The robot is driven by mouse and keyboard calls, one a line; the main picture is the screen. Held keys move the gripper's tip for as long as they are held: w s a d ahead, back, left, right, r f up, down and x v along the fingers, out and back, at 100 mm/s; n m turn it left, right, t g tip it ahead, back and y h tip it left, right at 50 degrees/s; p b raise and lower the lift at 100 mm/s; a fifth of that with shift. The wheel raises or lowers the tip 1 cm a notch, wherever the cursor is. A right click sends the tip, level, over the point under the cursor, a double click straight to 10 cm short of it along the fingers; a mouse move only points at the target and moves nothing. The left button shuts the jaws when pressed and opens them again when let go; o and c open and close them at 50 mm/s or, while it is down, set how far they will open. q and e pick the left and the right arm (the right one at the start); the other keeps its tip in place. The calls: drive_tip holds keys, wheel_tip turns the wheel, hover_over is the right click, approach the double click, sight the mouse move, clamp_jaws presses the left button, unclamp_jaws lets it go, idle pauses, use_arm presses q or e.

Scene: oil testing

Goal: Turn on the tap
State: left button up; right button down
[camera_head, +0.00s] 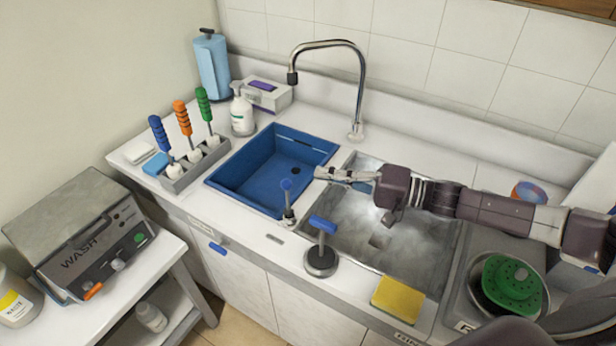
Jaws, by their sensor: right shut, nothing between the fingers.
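The tap is a tall chrome gooseneck (361,90) behind the sinks, its spout bent to the left over the blue basin (232,172). My right gripper (320,173) reaches in from the right over the steel sink. It is shut and empty, its tips near the divider between the sinks, apart from the tap and both blue-topped parts. My left gripper is not in view.
A yellow sponge (397,299) lies at the front edge. A green strainer (512,284) sits in a bowl at right. A rack of coloured-handled brushes (195,165), a soap bottle (242,112) and a tissue box (266,94) stand left and behind the basin.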

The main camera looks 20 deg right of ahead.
sight(287, 198)
drive_tip(key=shift+a+f+p, duration=0.25)
drive_tip(key=shift+a+p, duration=0.15)
drive_tip(key=shift+a, duration=0.75)
drive_tip(key=shift+a+f+p, duration=0.2)
drive_tip(key=shift+a+p, duration=0.15)
drive_tip(key=shift+a, duration=0.75)
drive_tip(key=shift+s+a+r+n+p, duration=0.15)
drive_tip(key=shift+a+n+p, duration=0.15)
drive_tip(key=shift+p, duration=0.15)
drive_tip(key=shift+s+a+n+p, duration=0.2)
drive_tip(key=shift+n+p, duration=0.2)
